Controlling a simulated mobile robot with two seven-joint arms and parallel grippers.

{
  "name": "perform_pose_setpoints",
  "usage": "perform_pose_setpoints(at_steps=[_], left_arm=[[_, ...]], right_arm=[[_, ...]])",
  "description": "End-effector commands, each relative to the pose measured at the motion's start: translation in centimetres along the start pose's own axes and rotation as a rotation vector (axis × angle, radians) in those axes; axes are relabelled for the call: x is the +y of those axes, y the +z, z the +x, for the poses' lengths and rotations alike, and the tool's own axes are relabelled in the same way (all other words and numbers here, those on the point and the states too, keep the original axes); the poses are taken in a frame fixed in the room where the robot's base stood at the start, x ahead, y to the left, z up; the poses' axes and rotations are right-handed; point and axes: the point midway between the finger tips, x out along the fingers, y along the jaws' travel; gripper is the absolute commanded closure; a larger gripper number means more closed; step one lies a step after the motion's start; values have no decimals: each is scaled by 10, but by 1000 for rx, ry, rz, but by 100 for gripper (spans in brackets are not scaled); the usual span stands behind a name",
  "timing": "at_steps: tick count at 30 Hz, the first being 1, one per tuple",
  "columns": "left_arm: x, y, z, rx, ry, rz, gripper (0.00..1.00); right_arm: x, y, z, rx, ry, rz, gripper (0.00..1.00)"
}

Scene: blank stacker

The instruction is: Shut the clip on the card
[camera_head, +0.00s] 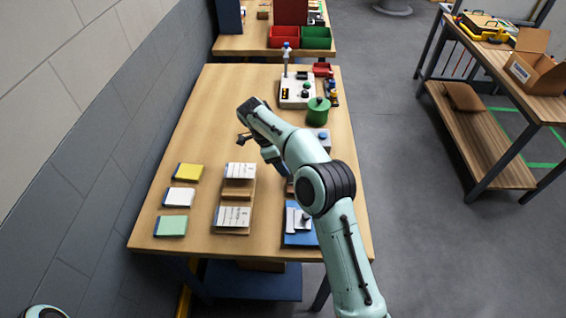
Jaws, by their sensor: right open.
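A blue board (289,239) lies at the front right of the table, with a white card (291,220) and a small grey clip-like part (305,217) on it. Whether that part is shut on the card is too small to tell. My right arm covers the board's right side. My right gripper (243,139) is open and empty over the middle of the table, well behind the board and apart from it. My left gripper is not in view; only a bit of my left arm shows at the bottom left corner.
Wooden stands with printed cards (233,217) sit left of the board. Yellow (187,171), white (178,197) and green (171,226) pads line the table's left. A green pot (318,110) and white device (295,96) stand at the back. The left-back table is clear.

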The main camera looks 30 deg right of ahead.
Motion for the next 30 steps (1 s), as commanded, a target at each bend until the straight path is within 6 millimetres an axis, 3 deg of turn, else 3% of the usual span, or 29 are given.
perform_pose_setpoints(at_steps=[4, 9, 20, 30], left_arm=[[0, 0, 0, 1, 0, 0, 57], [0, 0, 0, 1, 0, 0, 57], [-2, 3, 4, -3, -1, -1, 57], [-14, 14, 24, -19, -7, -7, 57]], right_arm=[[0, 0, 0, 0, 0, 0, 50], [0, 0, -1, 0, 0, 0, 100], [0, -3, 0, -39, 0, 1, 100], [0, -19, 1, -262, 0, 6, 100]])
